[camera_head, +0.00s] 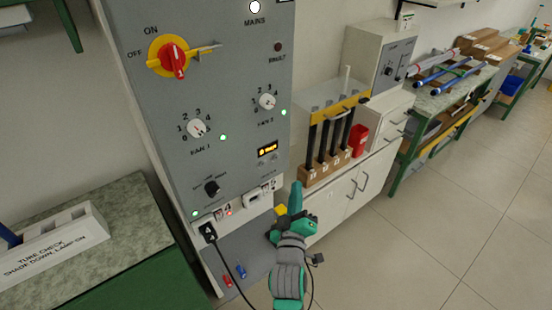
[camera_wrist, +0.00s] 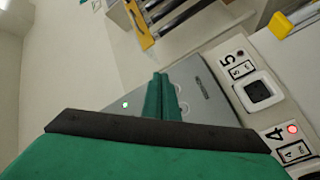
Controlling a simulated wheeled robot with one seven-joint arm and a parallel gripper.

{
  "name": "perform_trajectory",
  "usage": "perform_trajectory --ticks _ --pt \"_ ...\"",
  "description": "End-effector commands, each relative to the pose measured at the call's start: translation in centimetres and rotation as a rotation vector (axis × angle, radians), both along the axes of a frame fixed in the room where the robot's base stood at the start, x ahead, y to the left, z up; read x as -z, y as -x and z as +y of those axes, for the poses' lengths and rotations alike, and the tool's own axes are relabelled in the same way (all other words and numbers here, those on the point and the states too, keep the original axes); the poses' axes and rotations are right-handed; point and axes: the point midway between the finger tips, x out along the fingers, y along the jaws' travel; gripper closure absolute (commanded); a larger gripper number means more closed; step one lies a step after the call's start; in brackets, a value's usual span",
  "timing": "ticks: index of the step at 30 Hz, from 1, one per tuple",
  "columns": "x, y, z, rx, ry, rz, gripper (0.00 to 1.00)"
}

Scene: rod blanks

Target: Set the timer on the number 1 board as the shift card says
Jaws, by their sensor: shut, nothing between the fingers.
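The grey board (camera_head: 226,100) stands upright in the head view; I cannot read a number 1 on it. It bears a red rotary switch on a yellow plate (camera_head: 172,58), a FAN 1 knob (camera_head: 196,128) and a FAN 2 knob (camera_head: 267,101). A small lit amber display (camera_head: 267,149) sits above two tiny buttons. A black knob (camera_head: 211,187) is lower left. My gripper (camera_head: 296,187) is shut and empty, just right of the board's lower edge. Its green fingers (camera_wrist: 161,82) are together in the wrist view. I see no readable shift card.
Sockets marked 4 and 5 line the bottom; a black plug (camera_head: 208,231) with a cable is at the left one. Socket 5 (camera_wrist: 258,91) shows in the wrist view. A rack of dark rods (camera_head: 330,140) and a red cup (camera_head: 358,140) stand right of the board.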

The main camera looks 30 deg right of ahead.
Motion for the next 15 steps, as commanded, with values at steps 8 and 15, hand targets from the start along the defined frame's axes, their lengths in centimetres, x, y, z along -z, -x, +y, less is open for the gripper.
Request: perform_trajectory --ticks 8,15 --pt "-1.5 -0.3 -1.8 0.033 0.019 0.005 1.00" --pt "-1.4 -0.3 -1.7 0.031 0.018 0.005 1.00"
